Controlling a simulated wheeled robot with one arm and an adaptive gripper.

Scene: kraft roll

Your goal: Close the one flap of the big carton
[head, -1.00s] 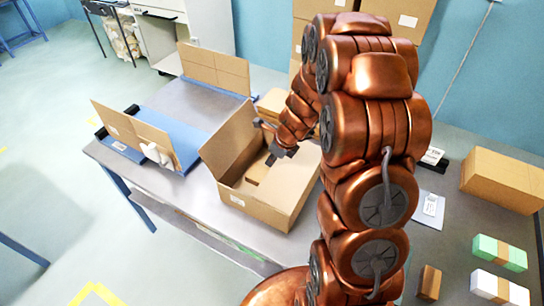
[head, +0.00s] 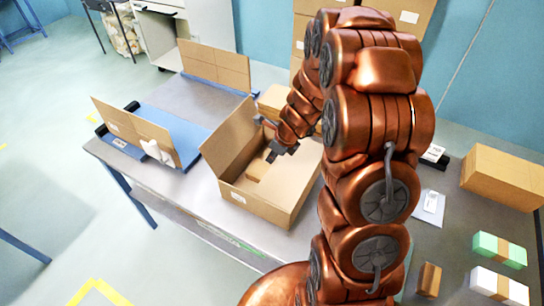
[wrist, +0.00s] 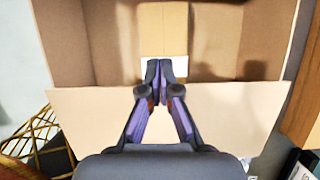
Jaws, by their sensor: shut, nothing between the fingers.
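The big carton (head: 265,207) stands open on the grey table in the head view. A tall cardboard flap (head: 229,134) stands up along its far left side, tilted outward. A smaller brown box (head: 257,170) lies inside; it also shows in the wrist view (wrist: 163,28). My gripper (head: 271,157) is over the carton's opening, right of the raised flap and apart from it. In the wrist view, my gripper (wrist: 160,68) is shut and empty, fingertips together. A broad cardboard panel lies below the fingers there; I cannot tell whether it is wall or flap.
Upright cardboard pieces (head: 215,65) and a blue mat (head: 175,122) are to the left. A closed brown box (head: 503,177), a green-and-brown block (head: 499,250) and a white-and-brown block (head: 499,287) lie at the right. Stacked cartons stand behind my arm.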

